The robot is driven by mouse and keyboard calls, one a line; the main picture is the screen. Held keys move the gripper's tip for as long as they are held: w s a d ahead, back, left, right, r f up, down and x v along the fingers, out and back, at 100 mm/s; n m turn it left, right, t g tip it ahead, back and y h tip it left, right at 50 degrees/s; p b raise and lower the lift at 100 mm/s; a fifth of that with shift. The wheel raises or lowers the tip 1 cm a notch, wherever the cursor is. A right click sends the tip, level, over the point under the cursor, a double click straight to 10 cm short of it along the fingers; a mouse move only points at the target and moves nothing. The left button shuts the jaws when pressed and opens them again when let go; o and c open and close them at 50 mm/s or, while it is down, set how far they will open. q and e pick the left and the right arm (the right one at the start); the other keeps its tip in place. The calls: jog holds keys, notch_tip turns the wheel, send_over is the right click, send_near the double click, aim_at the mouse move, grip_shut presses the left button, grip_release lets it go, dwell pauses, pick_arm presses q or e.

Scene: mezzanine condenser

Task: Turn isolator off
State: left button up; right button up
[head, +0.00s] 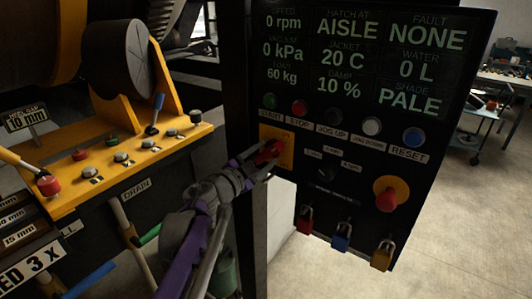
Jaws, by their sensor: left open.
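The isolator (284,140) is a yellow square plate with a red rotary handle (268,152), low on the left of the black control panel. My left gripper (263,163) is at the handle, its fingers pointing at it from the lower left. The fingers are open, around or right beside the handle; I cannot tell whether they touch it. The gripper hides part of the handle and plate, so the handle's exact angle is unclear. My right gripper is not in view.
The panel's lit screen (365,58) reads 0 rpm. Push buttons (371,126) run below it, with a red emergency knob (387,199) at lower right. Red, blue and yellow padlocks (341,237) hang under the panel. A yellow machine ledge (110,165) with knobs stands left.

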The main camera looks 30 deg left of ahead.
pick_arm(q)
jog(key=shift+w, duration=0.4)
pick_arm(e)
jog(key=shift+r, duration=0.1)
pick_arm(q)
jog(key=shift+c, duration=0.3)
grip_shut()
